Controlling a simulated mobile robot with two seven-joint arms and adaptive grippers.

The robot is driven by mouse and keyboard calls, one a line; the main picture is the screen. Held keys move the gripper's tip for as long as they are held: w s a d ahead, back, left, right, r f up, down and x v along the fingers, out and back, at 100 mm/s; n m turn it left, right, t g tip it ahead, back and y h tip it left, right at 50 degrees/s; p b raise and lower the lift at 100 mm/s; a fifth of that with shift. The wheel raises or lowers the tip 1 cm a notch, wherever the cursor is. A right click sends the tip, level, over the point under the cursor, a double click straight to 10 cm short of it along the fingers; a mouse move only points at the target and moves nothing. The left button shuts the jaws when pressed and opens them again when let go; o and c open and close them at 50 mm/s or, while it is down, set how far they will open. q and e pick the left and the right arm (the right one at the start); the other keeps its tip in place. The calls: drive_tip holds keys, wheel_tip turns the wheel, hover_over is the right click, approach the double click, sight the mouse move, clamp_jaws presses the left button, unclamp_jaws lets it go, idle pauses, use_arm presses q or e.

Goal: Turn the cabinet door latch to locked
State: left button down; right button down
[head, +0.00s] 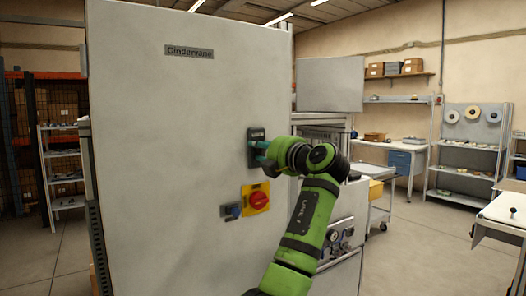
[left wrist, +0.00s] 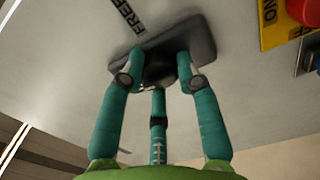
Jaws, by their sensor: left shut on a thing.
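The cabinet door (head: 170,130) is a large, pale grey, upright panel with a Cindervane nameplate. The latch (head: 257,133) is a dark plate on the right part of the door; in the left wrist view its plate (left wrist: 204,44) lies beside a label reading FREE. My left gripper (head: 259,146) reaches it from the right. In the left wrist view the teal fingers of the left gripper (left wrist: 158,68) are closed around the dark latch knob (left wrist: 160,76). The fingers hide much of the knob, so I cannot tell its turned angle. My right gripper is not in view.
Below the latch are a red rotary switch on a yellow plate (head: 249,209) and a small blue-grey padlock-like part (head: 231,211). A wheeled table (head: 384,192) and a shelf with tape reels (head: 437,165) stand to the right. Open floor (head: 420,245) lies at the lower right.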

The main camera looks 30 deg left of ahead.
use_arm(q)
drive_tip(key=shift+n, duration=0.4)
drive_tip(key=c, duration=0.9)
unclamp_jaws()
drive_tip(key=shift+s+a, duration=0.1)
drive_tip(key=shift+s, duration=0.05)
drive_tip(key=v, duration=1.2)
